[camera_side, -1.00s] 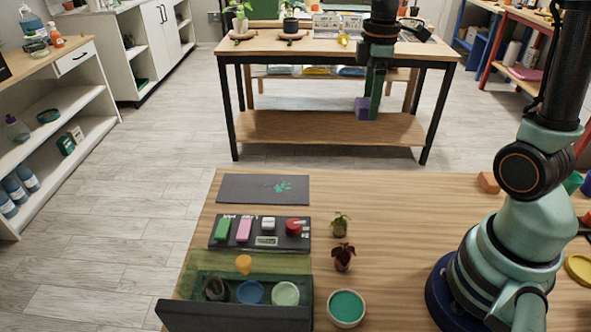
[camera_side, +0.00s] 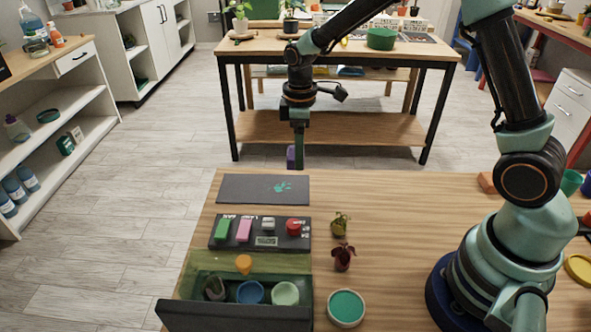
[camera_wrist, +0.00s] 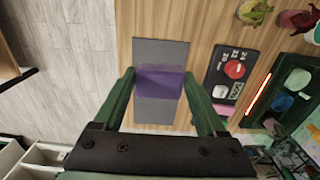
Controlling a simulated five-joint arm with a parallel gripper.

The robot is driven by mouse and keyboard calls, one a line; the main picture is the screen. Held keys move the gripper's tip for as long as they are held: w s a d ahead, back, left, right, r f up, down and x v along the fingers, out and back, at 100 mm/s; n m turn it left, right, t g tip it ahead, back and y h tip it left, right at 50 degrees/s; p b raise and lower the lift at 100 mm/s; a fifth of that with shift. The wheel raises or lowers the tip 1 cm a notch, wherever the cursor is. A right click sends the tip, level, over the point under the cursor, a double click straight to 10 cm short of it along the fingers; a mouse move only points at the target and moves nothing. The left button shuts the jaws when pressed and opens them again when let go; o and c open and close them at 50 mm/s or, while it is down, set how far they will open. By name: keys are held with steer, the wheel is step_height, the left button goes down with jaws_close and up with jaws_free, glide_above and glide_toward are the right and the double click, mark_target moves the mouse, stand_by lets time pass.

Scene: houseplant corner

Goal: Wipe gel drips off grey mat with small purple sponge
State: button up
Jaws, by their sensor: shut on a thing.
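The small purple sponge (camera_side: 291,157) is held in my gripper (camera_side: 297,160), which points down above the far edge of the grey mat (camera_side: 240,188). In the wrist view the sponge (camera_wrist: 160,82) sits between the two green fingers of my gripper (camera_wrist: 162,88), with the grey mat (camera_wrist: 160,52) below and behind it. The green gel drips (camera_side: 283,187) lie on the right part of the mat in the side view. In the wrist view the drips do not show; the sponge covers the middle of the mat.
Nearer than the mat, a dark tray (camera_side: 215,245) holds coloured blocks and a red round piece. An open box (camera_side: 235,316) with small pots stands in front of it. Two small plants (camera_side: 340,224) and a green-filled bowl (camera_side: 346,307) stand to the right. The table between mat and arm is clear.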

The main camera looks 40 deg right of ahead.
glide_above(299, 189)
steer(key=shift+f, duration=3.4)
steer(key=shift+w+a+f, duration=0.3)
steer(key=shift+w+f, duration=0.05)
steer(key=shift+f, duration=0.2)
steer(key=shift+w+a, duration=2.4)
steer(key=shift+s+d, duration=2.75)
steer(key=shift+r, duration=4)
steer(key=shift+f, duration=0.15)
